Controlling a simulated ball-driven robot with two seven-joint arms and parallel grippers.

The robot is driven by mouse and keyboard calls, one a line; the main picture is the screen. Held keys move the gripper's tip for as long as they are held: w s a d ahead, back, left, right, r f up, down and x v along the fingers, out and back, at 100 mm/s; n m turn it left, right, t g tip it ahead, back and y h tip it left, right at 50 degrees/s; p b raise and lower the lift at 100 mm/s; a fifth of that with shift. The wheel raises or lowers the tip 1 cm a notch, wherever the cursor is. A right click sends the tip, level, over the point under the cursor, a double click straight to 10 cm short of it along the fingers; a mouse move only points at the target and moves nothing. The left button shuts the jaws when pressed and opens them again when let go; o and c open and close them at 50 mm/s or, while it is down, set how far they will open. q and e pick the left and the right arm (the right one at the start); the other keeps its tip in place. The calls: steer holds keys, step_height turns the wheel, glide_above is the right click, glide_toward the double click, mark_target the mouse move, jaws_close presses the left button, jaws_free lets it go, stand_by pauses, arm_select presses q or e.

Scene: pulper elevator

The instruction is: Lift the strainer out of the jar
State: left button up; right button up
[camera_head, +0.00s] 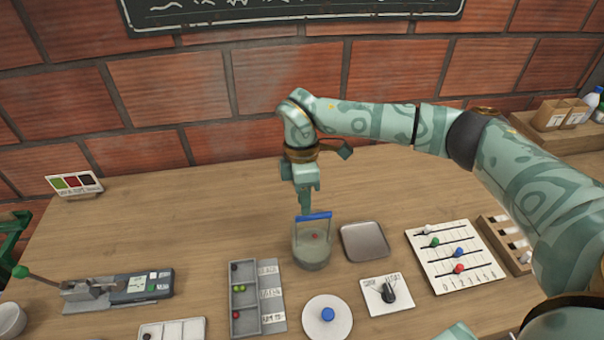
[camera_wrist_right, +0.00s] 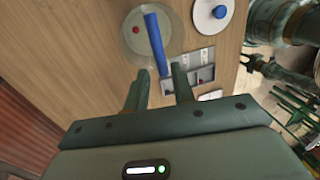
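The jar (camera_head: 311,252) is a clear round vessel standing on the table with cloudy contents and a small red item inside. The strainer's blue handle bar (camera_head: 314,216) sits across the top above the jar's rim; its lower part is hard to make out. My right gripper (camera_head: 306,208) points down just behind the handle. In the right wrist view my right gripper (camera_wrist_right: 161,71) is open, with the blue handle (camera_wrist_right: 157,45) lying ahead, its near end by the fingertips. The jar (camera_wrist_right: 139,46) shows beneath the handle. I cannot tell whether they touch.
A metal tray (camera_head: 364,241) stands right of the jar, with a slider board (camera_head: 456,258) beyond. A dial plate (camera_head: 388,294) and a white disc with blue knob (camera_head: 327,318) are in front. A compartment tray (camera_head: 257,296) is front left.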

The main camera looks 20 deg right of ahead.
steer(key=f, duration=0.2)
steer(key=s+f, duration=0.1)
steer(key=f, duration=0.4)
steer(key=shift+s+a+f+b, duration=0.1)
steer(key=shift+s+a+b, duration=0.15)
steer(key=shift+b, duration=0.1)
